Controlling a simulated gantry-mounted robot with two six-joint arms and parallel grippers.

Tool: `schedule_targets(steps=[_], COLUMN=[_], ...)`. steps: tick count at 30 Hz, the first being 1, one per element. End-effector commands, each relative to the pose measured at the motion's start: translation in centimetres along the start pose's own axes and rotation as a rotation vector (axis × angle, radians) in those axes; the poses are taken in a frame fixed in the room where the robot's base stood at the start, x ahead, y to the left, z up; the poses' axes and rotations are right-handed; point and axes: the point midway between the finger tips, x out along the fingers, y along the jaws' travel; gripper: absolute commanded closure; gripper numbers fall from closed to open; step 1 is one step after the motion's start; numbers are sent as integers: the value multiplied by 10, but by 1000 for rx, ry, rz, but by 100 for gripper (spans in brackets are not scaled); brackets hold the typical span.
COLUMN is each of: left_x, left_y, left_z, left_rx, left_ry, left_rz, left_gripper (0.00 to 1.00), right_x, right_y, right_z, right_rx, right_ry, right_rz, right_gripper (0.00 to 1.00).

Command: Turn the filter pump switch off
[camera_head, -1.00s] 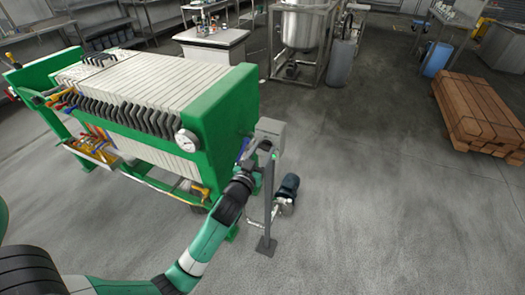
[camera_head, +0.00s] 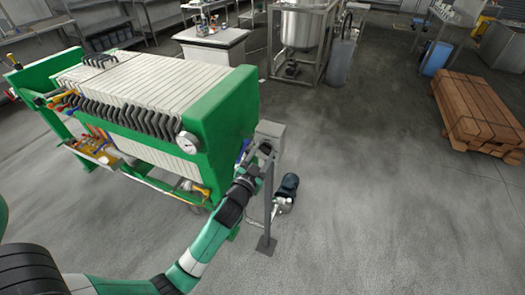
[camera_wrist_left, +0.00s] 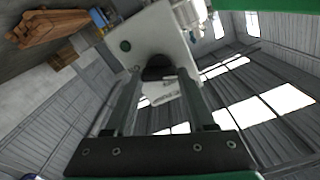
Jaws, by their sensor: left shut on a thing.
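The filter pump switch is a black rotary knob (camera_wrist_left: 157,68) on a light grey control box (camera_head: 271,131). The box stands on a post beside the green filter press (camera_head: 221,112). In the left wrist view the box face (camera_wrist_left: 150,32) carries a dark green, unlit-looking lamp (camera_wrist_left: 125,45). My left gripper (camera_head: 264,150) is at the front of the box. In the left wrist view its two fingers (camera_wrist_left: 157,75) reach to either side of the knob and are shut on it. In the head view the knob is mostly hidden by the gripper. My right gripper is not in view.
The post (camera_head: 267,210) ends in a small floor plate. A steel tank (camera_head: 303,28) stands at the back and wooden pallets (camera_head: 475,110) lie at the right. The middle floor is clear.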

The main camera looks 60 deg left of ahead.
Motion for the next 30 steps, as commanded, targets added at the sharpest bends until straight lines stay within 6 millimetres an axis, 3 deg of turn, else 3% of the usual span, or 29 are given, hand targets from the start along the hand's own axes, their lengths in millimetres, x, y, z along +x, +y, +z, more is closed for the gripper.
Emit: schedule_targets(steps=[30], left_x=[0], left_y=[3], left_z=[0], left_rx=[946], left_ry=[1], left_rz=[0], left_gripper=[100], right_x=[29], right_y=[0], right_z=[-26], right_rx=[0], right_ry=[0], right_rz=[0], right_gripper=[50])
